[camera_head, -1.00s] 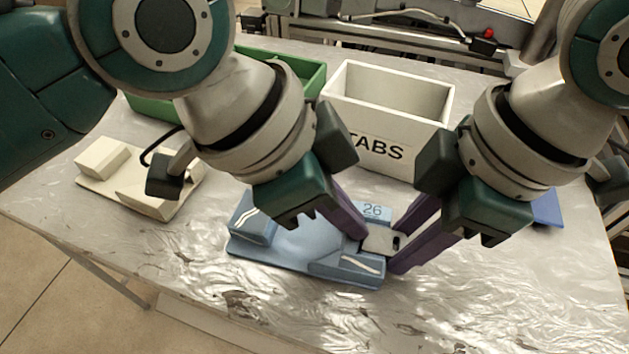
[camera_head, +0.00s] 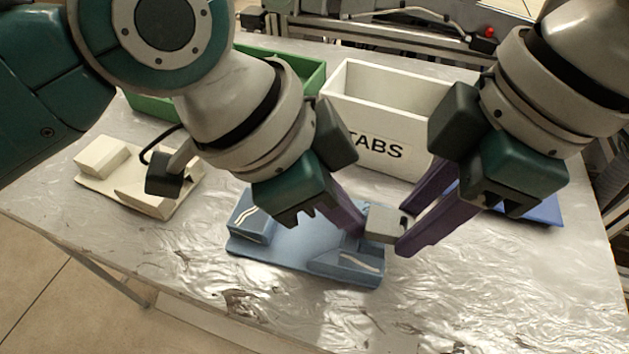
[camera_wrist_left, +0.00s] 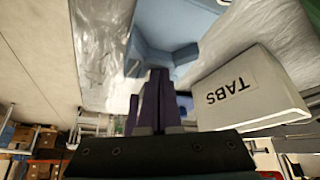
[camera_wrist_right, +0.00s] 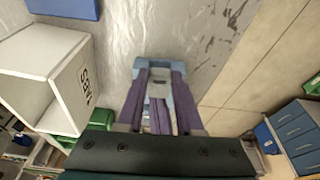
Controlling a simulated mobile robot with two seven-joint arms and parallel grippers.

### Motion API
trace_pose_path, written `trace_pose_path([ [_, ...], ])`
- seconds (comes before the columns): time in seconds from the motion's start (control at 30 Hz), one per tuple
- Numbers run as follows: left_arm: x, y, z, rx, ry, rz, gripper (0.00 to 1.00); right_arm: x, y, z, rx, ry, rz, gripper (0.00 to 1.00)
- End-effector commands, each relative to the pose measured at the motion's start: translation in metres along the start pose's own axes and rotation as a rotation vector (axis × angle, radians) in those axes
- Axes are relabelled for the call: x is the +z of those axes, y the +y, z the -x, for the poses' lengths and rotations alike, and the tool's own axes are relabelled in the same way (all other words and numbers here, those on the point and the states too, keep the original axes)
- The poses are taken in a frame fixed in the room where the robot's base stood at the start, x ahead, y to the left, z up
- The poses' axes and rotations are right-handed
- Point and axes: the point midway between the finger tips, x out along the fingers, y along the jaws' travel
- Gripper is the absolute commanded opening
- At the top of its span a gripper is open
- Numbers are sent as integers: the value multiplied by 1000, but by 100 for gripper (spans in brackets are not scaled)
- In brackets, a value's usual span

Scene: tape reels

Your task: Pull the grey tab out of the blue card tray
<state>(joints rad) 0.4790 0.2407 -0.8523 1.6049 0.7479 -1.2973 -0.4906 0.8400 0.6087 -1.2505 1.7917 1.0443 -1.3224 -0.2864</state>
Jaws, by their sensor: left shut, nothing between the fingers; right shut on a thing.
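The blue card tray (camera_head: 285,252) lies on the table at the centre of the head view; it also shows in the left wrist view (camera_wrist_left: 170,25). The small grey tab (camera_head: 384,223) is at the tray's right end and looks raised above it. My right gripper (camera_head: 402,230) is shut on the tab from the right; the tab shows between the fingers in the right wrist view (camera_wrist_right: 158,88). My left gripper (camera_head: 358,228) is shut and empty, its tips at the tray's right part, close beside the tab. Whether they touch the tray is unclear.
A white box marked TABS (camera_head: 385,115) stands behind the tray. A green bin (camera_head: 310,80) is at the back left, a cream tray (camera_head: 105,160) at the left, and a blue flat piece (camera_head: 543,210) at the right. The front right of the table is clear.

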Motion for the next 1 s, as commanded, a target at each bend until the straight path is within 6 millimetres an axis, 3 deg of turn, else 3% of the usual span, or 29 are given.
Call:
trace_pose_path([
  [0.03, 7, 3, -4, 7, -17, 3, 0, -3, 0, 1, 1, 8, 2, 0],
  [0.83, 8, 2, -4, 7, -21, 3, 0, -3, 0, 14, 0, -3, 0, 0],
  [1.0, 2, 1, 4, 5, -18, 1, 0, -2, 0, 14, 0, -3, 0, 0],
])
